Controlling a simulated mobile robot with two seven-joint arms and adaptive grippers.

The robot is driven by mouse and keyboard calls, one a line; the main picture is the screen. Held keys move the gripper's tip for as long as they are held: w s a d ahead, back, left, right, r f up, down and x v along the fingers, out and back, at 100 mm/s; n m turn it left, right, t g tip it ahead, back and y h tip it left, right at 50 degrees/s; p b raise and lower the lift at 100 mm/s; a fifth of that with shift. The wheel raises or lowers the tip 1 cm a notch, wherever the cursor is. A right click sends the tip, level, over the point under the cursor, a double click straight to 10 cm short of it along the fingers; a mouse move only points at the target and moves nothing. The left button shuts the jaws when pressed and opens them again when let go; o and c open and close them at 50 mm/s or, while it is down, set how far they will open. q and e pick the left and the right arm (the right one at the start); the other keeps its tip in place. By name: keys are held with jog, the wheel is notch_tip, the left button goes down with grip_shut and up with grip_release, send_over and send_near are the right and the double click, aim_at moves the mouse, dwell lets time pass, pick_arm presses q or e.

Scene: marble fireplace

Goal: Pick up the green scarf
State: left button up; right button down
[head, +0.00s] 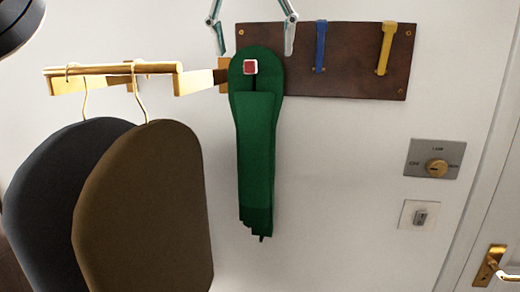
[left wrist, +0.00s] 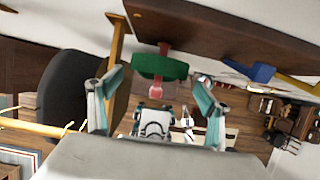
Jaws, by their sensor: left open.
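The green scarf (head: 255,150) hangs on a red-ended peg (head: 250,67) at the left end of a dark wooden rack (head: 345,85) on the wall. Its folded tails hang straight down. My left gripper (head: 254,50) comes from above, with one finger on each side of the scarf's top loop. Its fingers are spread wide and hold nothing. In the left wrist view, the scarf (left wrist: 160,66) shows beyond and between the open fingers (left wrist: 155,88). I cannot tell the exact gap between fingers and cloth. My right gripper is not in view.
A blue peg (head: 320,47) and a yellow peg (head: 384,48) are on the rack. At left, a brass rail (head: 110,69) carries a brown garment (head: 145,205) and a dark one (head: 50,185). A switch plate (head: 433,158) and a door handle (head: 492,265) are at right.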

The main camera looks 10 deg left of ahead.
pick_arm(q)
jog(key=shift+f, duration=0.45)
jog(key=x, duration=0.6)
jog(key=shift+w+a+f, duration=0.1)
jog(key=shift+w+f, duration=0.15)
jog(key=shift+w, duration=0.1)
jog(key=c, duration=1.7)
jog(key=shift+o, duration=0.2)
jog(key=shift+r, duration=0.2)
